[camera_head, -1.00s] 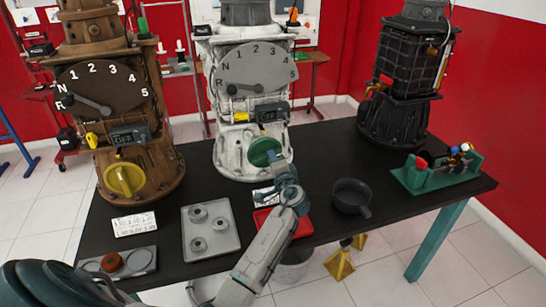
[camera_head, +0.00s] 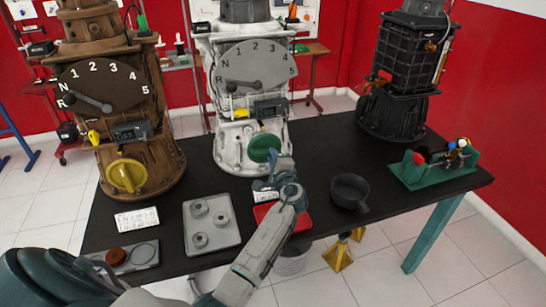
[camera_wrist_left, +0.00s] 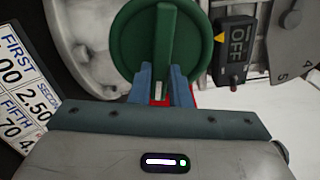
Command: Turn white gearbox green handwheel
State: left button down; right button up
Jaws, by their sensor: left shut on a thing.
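The white gearbox (camera_head: 229,158) stands at the middle of the black table. Its green handwheel (camera_head: 261,147) is low on its front, and its grey dial above has the pointer near N. My left gripper (camera_head: 267,182) is at the lower edge of the handwheel. In the left wrist view, the blue fingers (camera_wrist_left: 166,87) are shut on the raised bar of the green handwheel (camera_wrist_left: 130,40), one on each side near its end. The bar runs straight up in that view. The fingers hide part of the bar's end. My right gripper is not in view.
A brown gearbox with a yellow handwheel (camera_head: 127,175) stands left, a black gearbox (camera_head: 393,110) right. A grey tray (camera_head: 213,240), a red tray (camera_head: 298,221), a black pan (camera_head: 350,190) and a green holder (camera_head: 435,178) are on the table. A dark box reading OFF (camera_wrist_left: 236,45) is close beside the handwheel.

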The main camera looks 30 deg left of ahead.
pick_arm(q)
jog(key=c, duration=1.4)
grip_release()
jog(key=shift+o, duration=0.2)
